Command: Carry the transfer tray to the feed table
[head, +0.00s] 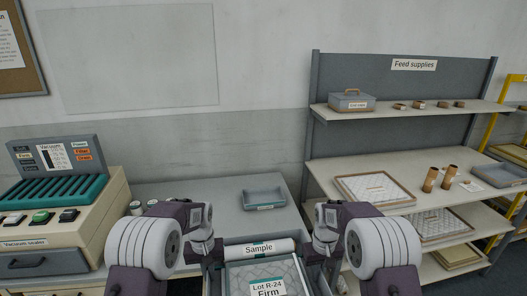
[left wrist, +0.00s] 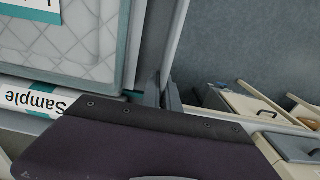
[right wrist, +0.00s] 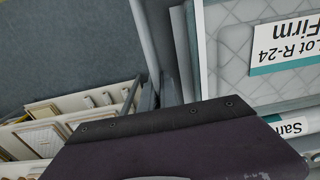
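The transfer tray (head: 211,276) is a grey tray low in front of my body in the head view. It holds a quilted pad (head: 246,272) labelled "Lot R-24 Firm" and a white roll (head: 258,250) labelled "Sample". My left gripper (head: 217,252) is at the tray's left side, and in the left wrist view its fingers (left wrist: 169,94) close on the tray's side. My right gripper (head: 325,250) is at the right side, with its fingers (right wrist: 158,93) on the tray edge likewise. A grey table (head: 225,196) stands ahead; no label on it shows.
A vacuum sealer (head: 58,208) stands left. Right is a "Feed supplies" shelf (head: 413,64) with a framed pad (head: 375,188), brown tubes (head: 429,179) and a lidded box (head: 352,102). The table's middle is clear.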

